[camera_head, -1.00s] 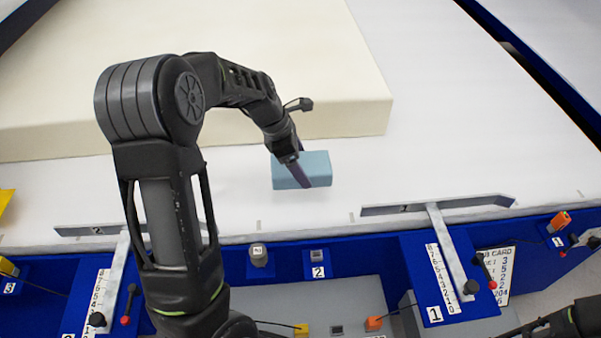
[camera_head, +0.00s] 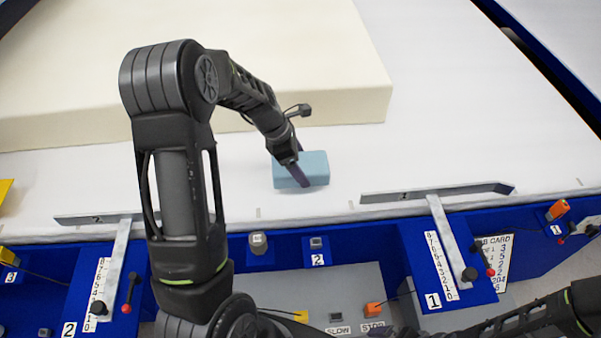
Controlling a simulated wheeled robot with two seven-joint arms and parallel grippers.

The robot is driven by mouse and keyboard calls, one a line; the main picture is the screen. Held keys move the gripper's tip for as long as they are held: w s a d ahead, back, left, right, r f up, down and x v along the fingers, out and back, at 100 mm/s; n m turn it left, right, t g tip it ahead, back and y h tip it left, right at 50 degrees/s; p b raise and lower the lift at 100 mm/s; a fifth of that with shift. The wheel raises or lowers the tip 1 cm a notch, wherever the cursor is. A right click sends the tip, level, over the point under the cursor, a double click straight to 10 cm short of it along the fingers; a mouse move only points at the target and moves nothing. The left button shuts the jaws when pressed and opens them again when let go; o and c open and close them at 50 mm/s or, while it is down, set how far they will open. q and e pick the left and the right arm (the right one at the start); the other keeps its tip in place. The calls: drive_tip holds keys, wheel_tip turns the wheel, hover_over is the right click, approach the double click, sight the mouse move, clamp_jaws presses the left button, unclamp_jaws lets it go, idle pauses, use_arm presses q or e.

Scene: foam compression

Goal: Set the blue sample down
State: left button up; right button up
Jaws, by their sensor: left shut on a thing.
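The blue sample (camera_head: 318,168) is a small light-blue block at the middle of the white table surface (camera_head: 440,130). My left gripper (camera_head: 304,184) comes down on it from the upper left and is shut on it. One dark finger crosses the block's near face; the other finger is hidden behind the block. I cannot tell whether the block's underside touches the white surface. My right arm (camera_head: 530,322) shows only in part at the bottom right, and its gripper is out of view.
A large cream foam slab (camera_head: 270,60) lies behind the block, with a gap between. Along the front edge are a metal guide marked 1 (camera_head: 435,193), one marked 2 (camera_head: 95,219), scales with levers, and a grey panel with SLOW and STOP buttons.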

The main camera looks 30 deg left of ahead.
use_arm(q)
drive_tip(key=shift+f, duration=1.85)
drive_tip(key=shift+f, duration=0.15)
drive_tip(key=o, duration=1.3)
drive_tip(key=shift+c, duration=0.2)
drive_tip(key=b+v, duration=0.1)
drive_tip(key=v, duration=1.1)
drive_tip(key=shift+s, duration=0.1)
